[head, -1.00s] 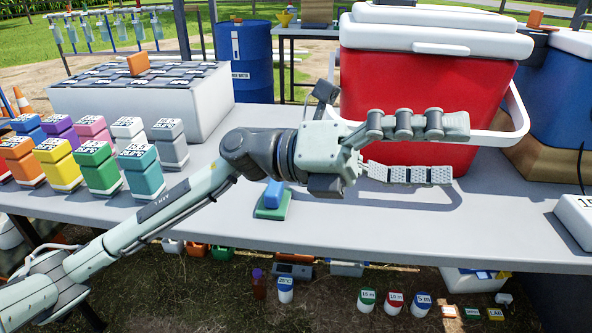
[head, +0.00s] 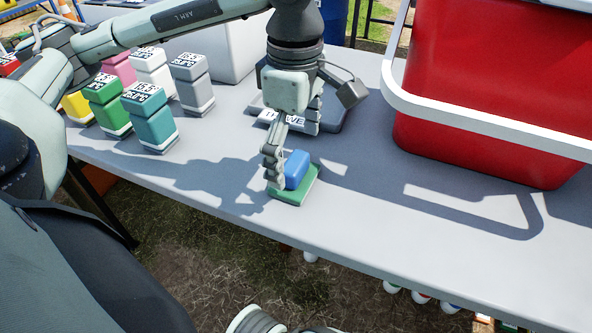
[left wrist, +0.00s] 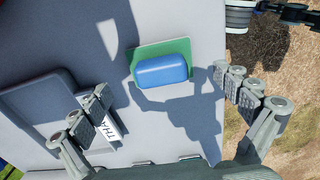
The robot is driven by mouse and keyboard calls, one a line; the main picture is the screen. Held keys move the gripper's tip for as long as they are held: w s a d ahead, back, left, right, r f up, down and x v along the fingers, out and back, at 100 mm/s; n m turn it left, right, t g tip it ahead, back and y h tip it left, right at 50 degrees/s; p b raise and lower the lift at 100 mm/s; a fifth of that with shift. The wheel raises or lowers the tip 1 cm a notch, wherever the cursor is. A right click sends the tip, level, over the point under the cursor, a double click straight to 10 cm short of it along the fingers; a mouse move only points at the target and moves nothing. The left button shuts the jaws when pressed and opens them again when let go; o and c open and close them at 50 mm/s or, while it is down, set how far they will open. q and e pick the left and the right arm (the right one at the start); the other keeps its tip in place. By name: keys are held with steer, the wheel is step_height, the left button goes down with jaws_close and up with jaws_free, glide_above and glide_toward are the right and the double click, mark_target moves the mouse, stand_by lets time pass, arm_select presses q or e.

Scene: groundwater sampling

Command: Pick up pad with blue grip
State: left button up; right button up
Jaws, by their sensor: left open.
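The pad (head: 283,195) is a flat green block with a blue grip (head: 297,169) on top. It lies on the grey table near the front edge. In the left wrist view the green pad (left wrist: 142,52) and its blue grip (left wrist: 162,70) show ahead, between the lines of the two fingers. My left gripper (head: 292,150) points down above and just behind the pad. One finger overlaps the pad's left side in the head view; I cannot tell whether it touches. The gripper is open and empty, its fingers wide apart in the left wrist view (left wrist: 165,100). My right gripper does not show clearly.
A grey labelled device (head: 330,112) lies right behind the pad. Colored sample boxes, such as the teal one (head: 152,122), stand to the left. A red cooler (head: 480,100) with a white handle stands to the right. The table right of the pad is clear.

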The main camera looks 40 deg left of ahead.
mark_target(294, 162)
arm_select(q)
steer(key=shift+s+f, duration=0.1)
steer(key=shift+f, duration=1.45)
steer(key=shift+c, duration=0.5)
steer(key=c, duration=1.2)
steer(key=shift+c, duration=1.4)
steer(key=shift+s, duration=0.1)
